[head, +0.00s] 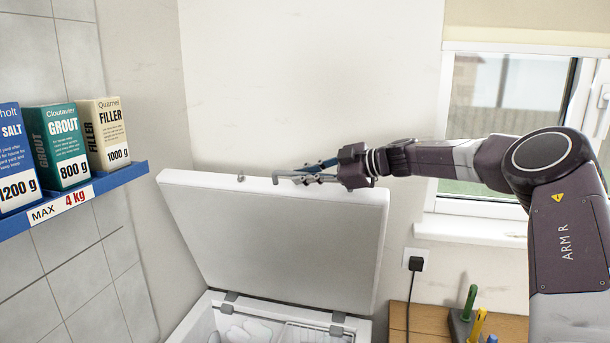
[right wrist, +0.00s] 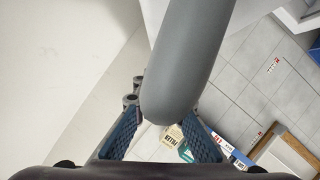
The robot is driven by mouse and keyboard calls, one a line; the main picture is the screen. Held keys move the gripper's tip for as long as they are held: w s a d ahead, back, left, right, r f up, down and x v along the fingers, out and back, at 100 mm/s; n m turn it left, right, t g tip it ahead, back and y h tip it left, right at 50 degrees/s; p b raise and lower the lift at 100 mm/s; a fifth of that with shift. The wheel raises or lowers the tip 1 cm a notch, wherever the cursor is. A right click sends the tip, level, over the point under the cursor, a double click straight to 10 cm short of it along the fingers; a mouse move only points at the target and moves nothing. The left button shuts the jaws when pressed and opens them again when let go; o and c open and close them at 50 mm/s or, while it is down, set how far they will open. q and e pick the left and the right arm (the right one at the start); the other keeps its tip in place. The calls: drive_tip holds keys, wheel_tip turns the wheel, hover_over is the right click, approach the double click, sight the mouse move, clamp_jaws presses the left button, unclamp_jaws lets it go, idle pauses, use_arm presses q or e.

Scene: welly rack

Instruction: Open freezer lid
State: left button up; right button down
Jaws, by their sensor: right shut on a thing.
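The white freezer lid (head: 275,235) stands raised in the head view, tilted back towards the wall, with its underside facing me. Two grey hinges join it to the freezer body (head: 196,318), whose open top shows pale contents and a wire basket. My right gripper (head: 300,177) is at the lid's top edge, reaching in from the right. It is shut on the grey lid handle (right wrist: 185,60), which lies between its blue pads in the right wrist view. In the head view most of the handle is hidden by the fingers. My left gripper is not in view.
A blue shelf (head: 75,200) on the left wall holds salt, grout (head: 62,147) and filler (head: 102,133) boxes. A window (head: 500,100) is behind my right arm. A wooden surface (head: 420,320) with coloured-handled tools stands right of the freezer, below a socket and plug (head: 416,263).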

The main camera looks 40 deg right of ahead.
drive_tip(key=shift+w+d+f, duration=0.2)
drive_tip(key=shift+d, duration=0.25)
drive_tip(key=c, duration=2.2)
unclamp_jaws()
drive_tip(key=shift+c, duration=0.2)
drive_tip(key=shift+w+d+r, duration=0.1)
drive_tip(key=shift+s+d+r, duration=0.1)
drive_tip(key=shift+s+r, duration=0.15)
drive_tip(key=shift+s, duration=0.1)
drive_tip(key=v, duration=1.1)
drive_tip(key=shift+s+d+f, duration=0.1)
drive_tip(key=shift+f, duration=0.1)
